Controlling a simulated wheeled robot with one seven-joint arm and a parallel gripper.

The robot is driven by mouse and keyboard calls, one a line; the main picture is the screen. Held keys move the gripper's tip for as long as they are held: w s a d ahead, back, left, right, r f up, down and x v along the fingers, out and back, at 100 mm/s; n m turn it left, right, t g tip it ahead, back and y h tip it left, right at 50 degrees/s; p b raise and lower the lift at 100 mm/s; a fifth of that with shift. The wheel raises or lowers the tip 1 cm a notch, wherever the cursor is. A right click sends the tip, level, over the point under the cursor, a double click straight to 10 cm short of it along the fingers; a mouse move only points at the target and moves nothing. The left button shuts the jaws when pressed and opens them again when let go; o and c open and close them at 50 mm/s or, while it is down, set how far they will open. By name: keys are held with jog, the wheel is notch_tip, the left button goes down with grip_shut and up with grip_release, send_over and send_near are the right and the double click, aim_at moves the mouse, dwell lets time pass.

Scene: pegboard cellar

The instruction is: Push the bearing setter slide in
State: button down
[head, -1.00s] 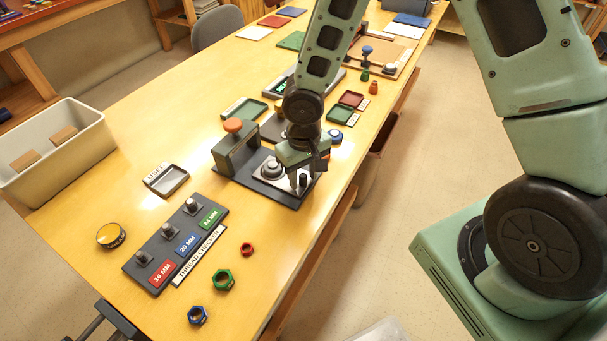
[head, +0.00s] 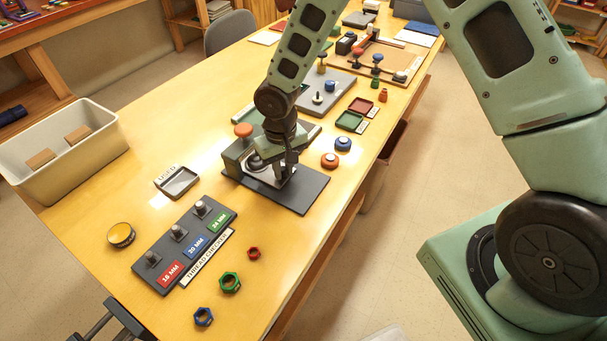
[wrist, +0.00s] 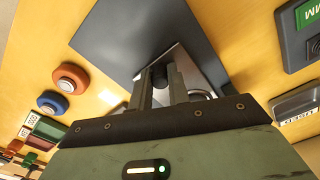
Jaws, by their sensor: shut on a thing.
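The bearing setter stands on the workbench, with a dark base plate (head: 308,196), a grey-green upright housing (head: 232,158) and an orange knob (head: 243,130) on top. Its silver slide (head: 262,179) lies on the plate close against the housing, and the plate's near right part is bare. My gripper (head: 285,172) reaches down over the slide. In the wrist view, my gripper (wrist: 160,82) is shut on the slide's black knob (wrist: 160,74). My arm and gripper hide part of the housing and slide.
A thread checker board (head: 185,245) and small grey tray (head: 177,182) lie left of the setter. An orange ring (head: 330,160) and blue ring (head: 343,144) lie to its right. Several coloured nuts lie in front. A bin (head: 60,150) stands far left.

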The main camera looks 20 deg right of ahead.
jog(key=shift+w+a+r, duration=0.1)
jog(key=shift+w+a, duration=0.35)
jog(key=shift+w, duration=0.2)
jog(key=shift+w+a, duration=0.45)
jog(key=shift+w, duration=0.15)
jog(key=c, duration=1.3)
grip_release()
jog(key=shift+w, duration=0.1)
notch_tip(320, 180, up, 17)
jog(key=shift+r+b, duration=0.15)
jog(key=shift+b, duration=0.95)
